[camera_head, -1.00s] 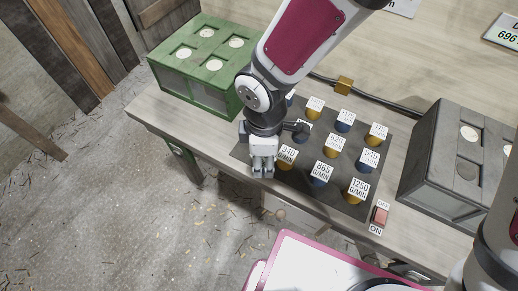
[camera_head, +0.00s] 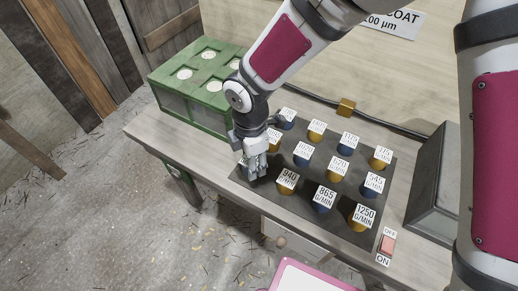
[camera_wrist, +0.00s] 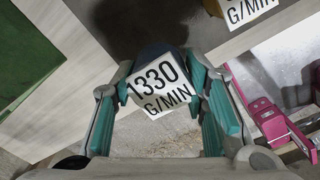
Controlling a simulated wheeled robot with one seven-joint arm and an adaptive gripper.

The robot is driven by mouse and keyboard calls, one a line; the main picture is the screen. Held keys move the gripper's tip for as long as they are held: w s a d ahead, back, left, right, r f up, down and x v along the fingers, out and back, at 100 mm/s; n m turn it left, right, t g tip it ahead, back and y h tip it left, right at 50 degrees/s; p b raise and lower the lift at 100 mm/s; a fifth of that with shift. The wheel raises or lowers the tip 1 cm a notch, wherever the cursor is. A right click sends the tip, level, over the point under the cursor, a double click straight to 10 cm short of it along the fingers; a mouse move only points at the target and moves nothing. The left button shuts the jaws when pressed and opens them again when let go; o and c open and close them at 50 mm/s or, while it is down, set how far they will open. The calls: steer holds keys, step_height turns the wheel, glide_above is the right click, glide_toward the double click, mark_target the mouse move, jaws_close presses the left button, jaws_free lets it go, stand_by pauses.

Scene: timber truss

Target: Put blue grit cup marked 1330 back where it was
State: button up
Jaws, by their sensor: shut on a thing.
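The grit cup marked 1330 G/MIN (camera_wrist: 158,84) is between my fingers in the wrist view, with its white label towards the camera and a dark blue body partly showing behind it. My gripper (camera_head: 252,175) is shut on it, at the front-left corner of the dark mat (camera_head: 345,190) in the head view. I cannot tell whether the cup touches the mat. The mat carries rows of blue and yellow labelled cups; the yellow 340 cup (camera_head: 287,183) is just right of my gripper.
A green box with round white discs (camera_head: 185,74) stands behind left. A grey box (camera_head: 437,175) is at right. A red switch (camera_head: 387,243) marked OFF and ON sits near the front edge. The 865 cup (camera_head: 323,197) and 1250 cup (camera_head: 362,216) stand along the front row.

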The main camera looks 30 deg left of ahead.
steer(key=shift+w+a+f, duration=0.1)
steer(key=shift+w+a, duration=0.1)
steer(key=shift+w, duration=0.65)
steer(key=shift+f, duration=1.75)
steer(key=shift+f+b, duration=0.1)
steer(key=shift+b, duration=0.2)
steer(key=o, duration=1.4)
step_height(320, 180, up, 12)
steer(key=shift+r+p, duration=0.15)
steer(key=shift+p, duration=0.65)
